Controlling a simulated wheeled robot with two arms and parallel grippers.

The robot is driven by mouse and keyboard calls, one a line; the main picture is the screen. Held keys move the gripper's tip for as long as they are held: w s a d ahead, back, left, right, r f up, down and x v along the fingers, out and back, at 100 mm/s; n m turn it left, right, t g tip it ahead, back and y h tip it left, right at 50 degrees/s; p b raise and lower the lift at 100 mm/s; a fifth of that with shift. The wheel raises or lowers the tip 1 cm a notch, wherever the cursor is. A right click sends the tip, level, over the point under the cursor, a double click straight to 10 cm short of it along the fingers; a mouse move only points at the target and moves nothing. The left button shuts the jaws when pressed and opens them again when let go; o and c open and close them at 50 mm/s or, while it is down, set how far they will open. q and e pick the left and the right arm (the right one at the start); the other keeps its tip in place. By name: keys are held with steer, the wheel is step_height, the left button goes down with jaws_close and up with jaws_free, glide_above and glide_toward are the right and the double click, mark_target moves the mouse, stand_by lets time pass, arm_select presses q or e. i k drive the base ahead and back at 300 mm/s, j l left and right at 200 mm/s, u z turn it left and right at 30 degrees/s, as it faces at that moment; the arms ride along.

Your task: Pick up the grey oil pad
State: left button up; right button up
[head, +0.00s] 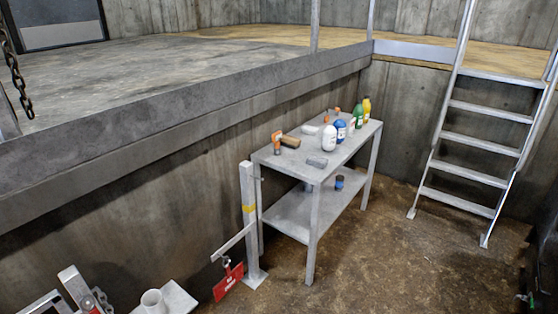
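A small grey flat block (317,162), which looks like the grey oil pad, lies on the top of the grey metal table (345,153) near its front edge. It is small in the picture, so its material is hard to tell. Nothing touches it that I can see.
On the table stand an orange-headed tool (277,143), a brown block (291,141), a white bottle (329,138), a green bottle (358,115) and a yellow bottle (366,108). A post (249,215) with a red sign (228,283) stands front left. A ladder (476,140) is right; floor before the table is clear.

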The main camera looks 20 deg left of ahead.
mark_target(319, 162)
steer(key=i+l+u, duration=0.2)
steer(key=i+u, duration=0.25)
steer(key=i+l+u, duration=0.25)
steer(key=u, duration=0.2)
